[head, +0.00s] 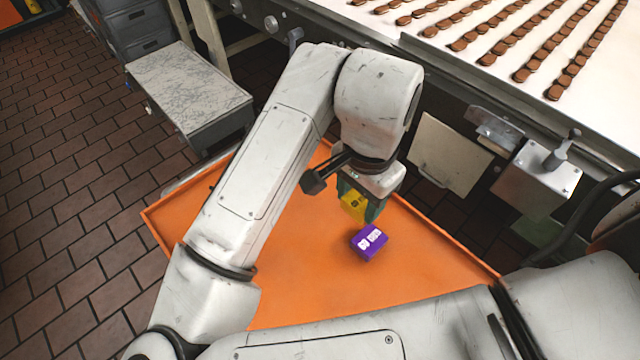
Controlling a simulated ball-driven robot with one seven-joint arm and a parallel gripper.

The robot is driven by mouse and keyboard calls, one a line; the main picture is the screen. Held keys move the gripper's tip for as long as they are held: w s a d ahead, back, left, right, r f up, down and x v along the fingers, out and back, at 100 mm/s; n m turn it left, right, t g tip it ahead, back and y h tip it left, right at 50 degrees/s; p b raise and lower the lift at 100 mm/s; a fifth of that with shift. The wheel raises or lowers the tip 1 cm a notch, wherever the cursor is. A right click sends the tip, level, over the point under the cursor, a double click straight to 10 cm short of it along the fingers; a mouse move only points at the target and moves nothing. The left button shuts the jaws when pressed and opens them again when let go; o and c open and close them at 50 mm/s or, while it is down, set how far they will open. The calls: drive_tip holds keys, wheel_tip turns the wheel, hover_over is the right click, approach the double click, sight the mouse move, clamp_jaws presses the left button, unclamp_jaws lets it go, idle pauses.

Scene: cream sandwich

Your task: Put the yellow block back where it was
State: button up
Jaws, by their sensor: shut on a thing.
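The yellow block (353,205) is between the fingers of my gripper (358,208), which is shut on it. The gripper points down over the orange tray-like surface (300,285), and the block appears to be held just behind a purple block (369,241) with white lettering. I cannot tell whether the yellow block touches the purple one or the surface. Part of the yellow block is hidden by the fingers.
The orange surface has a raised rim and is clear to the left and right of the purple block. A conveyor (480,45) with rows of brown biscuits runs behind. A metal box with a knob (540,180) stands at the right. A grey marbled-top cabinet (190,85) stands at the back left.

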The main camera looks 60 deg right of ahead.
drive_tip(key=w+d+f, duration=0.2)
drive_tip(key=w+f, duration=0.1)
drive_tip(key=w, duration=0.3)
hover_over(320, 201)
drive_tip(key=f, duration=0.3)
drive_tip(key=f+p, duration=0.1)
drive_tip(key=shift+s+a+f, duration=0.2)
drive_tip(key=shift+s+f, duration=0.05)
drive_tip(key=shift+s, duration=0.15)
drive_tip(key=shift+w+d+f, duration=0.15)
drive_tip(key=shift+w+f, duration=0.3)
drive_tip(key=shift+f, duration=1.65)
drive_tip(key=shift+f, duration=0.15)
drive_tip(key=o, duration=1.2)
drive_tip(key=shift+c, duration=0.2)
